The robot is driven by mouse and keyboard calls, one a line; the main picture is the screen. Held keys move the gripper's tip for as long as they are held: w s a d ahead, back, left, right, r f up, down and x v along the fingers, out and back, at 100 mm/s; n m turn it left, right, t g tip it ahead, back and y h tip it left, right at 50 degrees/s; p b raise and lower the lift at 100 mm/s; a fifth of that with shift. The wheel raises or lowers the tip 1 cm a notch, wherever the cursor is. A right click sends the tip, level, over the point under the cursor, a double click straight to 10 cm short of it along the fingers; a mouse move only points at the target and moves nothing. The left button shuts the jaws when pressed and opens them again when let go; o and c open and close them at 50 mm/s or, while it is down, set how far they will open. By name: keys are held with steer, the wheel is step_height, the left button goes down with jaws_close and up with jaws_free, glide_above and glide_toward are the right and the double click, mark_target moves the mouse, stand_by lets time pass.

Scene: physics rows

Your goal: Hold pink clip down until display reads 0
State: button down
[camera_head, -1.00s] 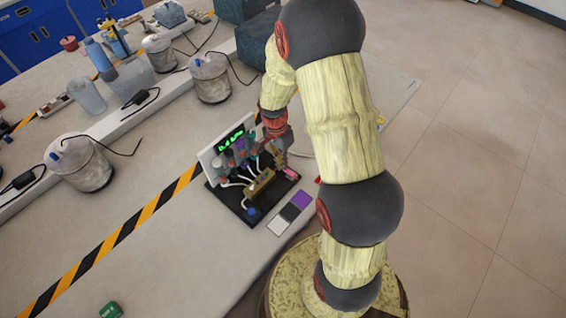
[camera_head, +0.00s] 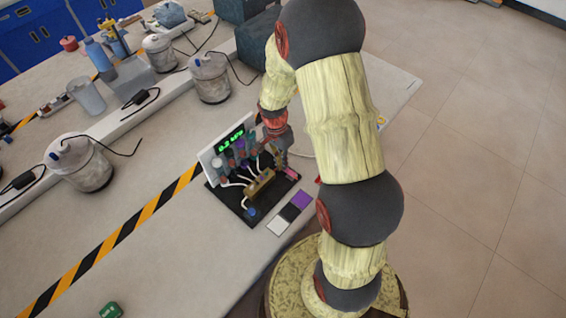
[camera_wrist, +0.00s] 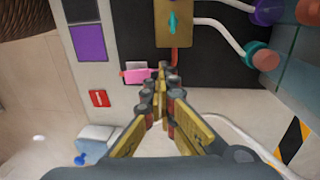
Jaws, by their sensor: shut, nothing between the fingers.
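The pink clip (camera_wrist: 137,75) lies at the edge of the black board, by a red tube, in the wrist view. It shows small beside my fingers in the head view (camera_head: 291,173). My gripper (camera_wrist: 162,72) is shut and empty. Its fingertips are at the clip's right end and cover part of it; they look pressed on it, but I cannot be sure of contact. The display (camera_head: 231,140) on the white panel glows with green digits that look like 0.2 and a unit, too small to be certain.
The black board (camera_head: 224,205) carries a brass block (camera_head: 262,183), white tubes and several coloured connectors. A purple, black and white card (camera_head: 290,212) lies in front. Heating pots (camera_head: 210,78) and cables stand behind.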

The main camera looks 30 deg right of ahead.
steer(key=shift+s, duration=0.1)
steer(key=shift+s+d+r+p, duration=0.15)
steer(key=shift+s+r+p, duration=0.2)
steer(key=shift+s, duration=0.35)
steer(key=shift+r, duration=0.1)
steer(key=shift+w+r+p, duration=0.1)
steer(key=shift+r+p, duration=0.25)
step_height(320, 180, up, 13)
steer(key=p, duration=0.3)
steer(key=shift+p, duration=0.4)
